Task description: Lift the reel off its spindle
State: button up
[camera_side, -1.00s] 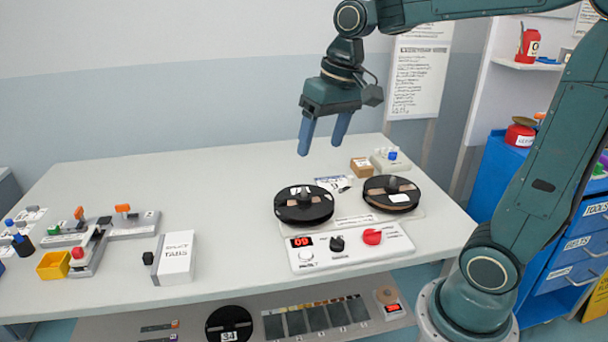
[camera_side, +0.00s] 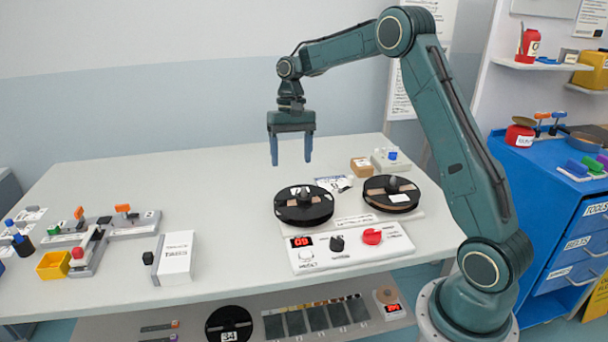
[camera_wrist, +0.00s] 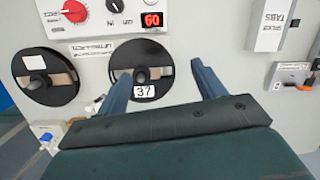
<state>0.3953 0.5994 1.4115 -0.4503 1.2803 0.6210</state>
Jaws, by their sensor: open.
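Two black reels sit side by side on the rewind station, each around a central hub. The left reel (camera_side: 290,212) and the right reel (camera_side: 404,201) show in the side view. In the wrist view the picture is turned round: a reel labelled 37 (camera_wrist: 158,72) is partly behind a finger, and the other reel (camera_wrist: 62,88) lies to its left. My gripper (camera_side: 291,163) points down with its blue fingers apart and nothing between them. It is above the table, clear of both reels. Its fingertips (camera_wrist: 161,68) also show in the wrist view.
A control panel (camera_side: 370,253) with a red display and knobs stands in front of the reels. A white box (camera_side: 177,264) and a splicing fixture (camera_side: 90,250) are to the left. Small boxes (camera_side: 361,166) stand behind the right reel.

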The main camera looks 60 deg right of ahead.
jog(key=m+g+y, duration=0.1)
jog(key=m+g, duration=0.1)
send_near(304, 199)
notch_tip(304, 199, down, 5)
jog(key=shift+s+a+r, duration=0.1)
jog(key=shift+s, duration=0.05)
jog(key=shift+d+f, duration=0.25)
jog(key=shift+f, duration=0.3)
jog(key=shift+f, duration=0.1)
jog(key=shift+x, duration=2.4)
jog(key=shift+s, duration=0.1)
jog(key=c, duration=1.1)
